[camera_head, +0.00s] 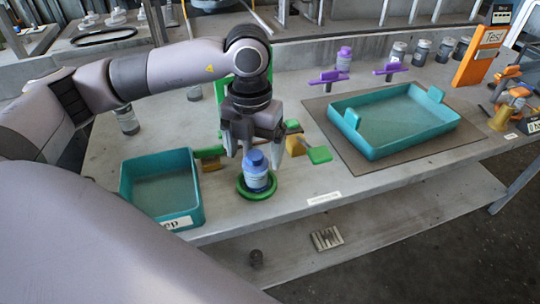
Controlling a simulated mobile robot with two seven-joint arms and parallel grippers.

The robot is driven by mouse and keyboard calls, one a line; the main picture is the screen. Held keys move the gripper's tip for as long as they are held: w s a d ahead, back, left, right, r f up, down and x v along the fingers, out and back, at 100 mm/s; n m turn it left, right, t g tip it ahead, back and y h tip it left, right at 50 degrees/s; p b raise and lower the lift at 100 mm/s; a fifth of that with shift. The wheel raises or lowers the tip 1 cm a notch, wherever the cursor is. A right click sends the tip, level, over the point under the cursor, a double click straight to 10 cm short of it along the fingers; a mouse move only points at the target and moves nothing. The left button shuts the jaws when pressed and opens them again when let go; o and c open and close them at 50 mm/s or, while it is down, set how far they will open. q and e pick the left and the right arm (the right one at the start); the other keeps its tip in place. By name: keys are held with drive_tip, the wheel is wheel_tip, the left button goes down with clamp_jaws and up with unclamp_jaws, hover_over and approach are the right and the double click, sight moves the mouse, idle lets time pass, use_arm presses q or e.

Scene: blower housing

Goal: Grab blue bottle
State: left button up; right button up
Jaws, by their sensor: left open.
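A blue bottle (257,175) with a pale label stands upright on a round green holder (241,189) near the table's front edge. My left gripper (257,150) points down over the bottle. Its fingers are spread apart, one on each side of the blue cap. I cannot tell whether either finger touches the bottle. My right gripper is not in view.
A teal bin (128,187) stands left of the bottle. A larger teal tray (455,119) sits on a brown mat (322,125) at right. A green paddle-like piece (319,154) lies close to the gripper's right.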

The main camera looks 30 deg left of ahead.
sight(256, 170)
use_arm(q)
drive_tip(key=shift+w+a+f, duration=0.1)
drive_tip(key=shift+w+f, duration=0.05)
drive_tip(key=shift+w, duration=0.05)
wheel_tip(256, 170, down, 7)
drive_tip(key=shift+w+r, duration=0.15)
drive_tip(key=c, duration=1.2)
drive_tip(key=shift+c, duration=0.2)
drive_tip(key=shift+r, duration=0.15)
